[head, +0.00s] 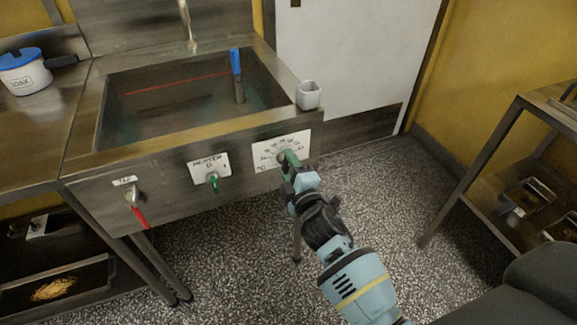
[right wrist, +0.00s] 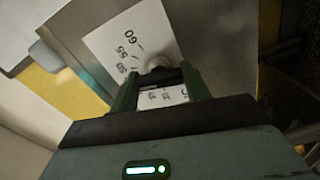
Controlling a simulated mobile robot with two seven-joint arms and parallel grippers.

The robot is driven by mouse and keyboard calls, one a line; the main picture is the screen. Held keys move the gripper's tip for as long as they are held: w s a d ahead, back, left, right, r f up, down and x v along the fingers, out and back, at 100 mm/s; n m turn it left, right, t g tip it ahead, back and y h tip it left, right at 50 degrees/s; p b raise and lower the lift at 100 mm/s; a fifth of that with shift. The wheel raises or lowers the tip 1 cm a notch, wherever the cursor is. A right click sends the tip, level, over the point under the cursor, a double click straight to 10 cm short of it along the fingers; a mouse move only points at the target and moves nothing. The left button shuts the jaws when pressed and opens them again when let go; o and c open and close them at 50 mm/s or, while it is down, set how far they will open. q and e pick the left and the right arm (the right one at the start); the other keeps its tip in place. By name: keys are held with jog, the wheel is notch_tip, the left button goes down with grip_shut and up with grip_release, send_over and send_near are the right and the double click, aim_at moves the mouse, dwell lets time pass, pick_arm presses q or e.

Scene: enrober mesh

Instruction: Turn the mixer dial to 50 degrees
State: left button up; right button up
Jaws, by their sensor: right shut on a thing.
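The mixer dial's white scale plate (head: 268,154) is on the right part of the sink unit's front panel. In the right wrist view the plate (right wrist: 118,38) shows printed numbers, with 60 and 55 readable. My left gripper is not in view.
A heater switch (head: 212,180) and a red-handled lever (head: 137,205) sit left of the dial. The water-filled sink (head: 150,125) holds a blue-handled tool (head: 236,65). The speckled floor (head: 370,195) is open on the right.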

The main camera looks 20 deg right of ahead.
jog(key=shift+m, duration=1.2)
jog(key=o, duration=1)
jog(key=shift+c, duration=0.2)
jog(key=s, duration=0.8)
jog(key=shift+p, duration=0.35)
jog(key=shift+d, duration=0.1)
